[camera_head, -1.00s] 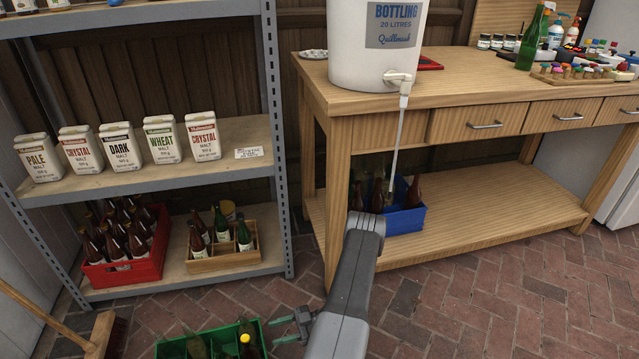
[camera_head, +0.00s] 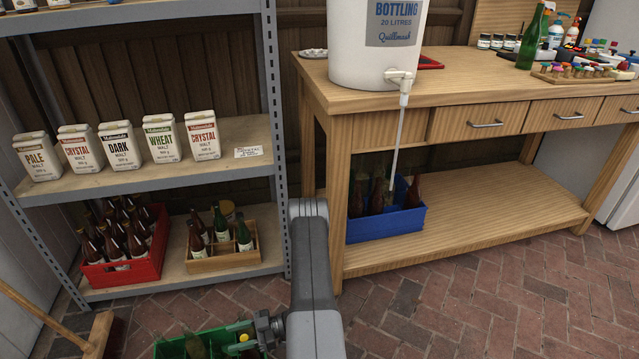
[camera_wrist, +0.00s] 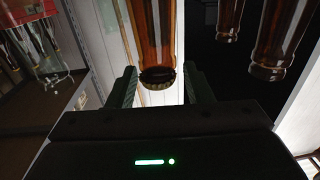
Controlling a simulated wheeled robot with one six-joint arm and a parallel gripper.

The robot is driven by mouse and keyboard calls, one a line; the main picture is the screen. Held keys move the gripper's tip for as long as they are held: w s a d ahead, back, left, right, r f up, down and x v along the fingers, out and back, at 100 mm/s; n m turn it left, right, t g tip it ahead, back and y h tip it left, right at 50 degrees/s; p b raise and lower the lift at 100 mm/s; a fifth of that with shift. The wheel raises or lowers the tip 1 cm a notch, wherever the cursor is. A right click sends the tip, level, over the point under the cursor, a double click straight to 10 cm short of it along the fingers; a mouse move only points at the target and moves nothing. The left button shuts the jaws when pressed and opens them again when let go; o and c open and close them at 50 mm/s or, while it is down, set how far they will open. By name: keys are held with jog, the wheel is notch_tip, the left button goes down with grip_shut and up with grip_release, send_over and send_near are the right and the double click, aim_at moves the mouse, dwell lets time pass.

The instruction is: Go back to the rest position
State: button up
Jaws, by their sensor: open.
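My gripper (camera_head: 245,346) is low at the bottom of the head view, over the right part of the green crate (camera_head: 170,349). Its fingers are partly cut off by the picture's lower edge there. In the wrist view my gripper (camera_wrist: 160,88) is open, with a finger on each side.
A metal shelf holds malt bags (camera_head: 120,147), a red crate (camera_head: 158,245) and a wooden bottle carrier (camera_head: 210,263). A workbench (camera_head: 450,88) bears a bottling bucket (camera_head: 350,50); a blue crate (camera_head: 400,224) is below. A broom (camera_head: 100,338) stands left. Brick floor is clear at right.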

notch_tip(320, 180, up, 21)
jog(key=w+t+p, duration=0.1)
jog(key=p, duration=0.6)
jog(key=w+d+m+t, duration=0.1)
jog(key=w+m+t, duration=0.5)
jog(key=w, duration=0.5)
jog(key=shift+w+d+r+t+b, duration=0.15)
jog(key=shift+d+r+t+b, duration=0.2)
jog(key=shift+t, duration=0.95)
jog(key=shift+d, duration=0.1)
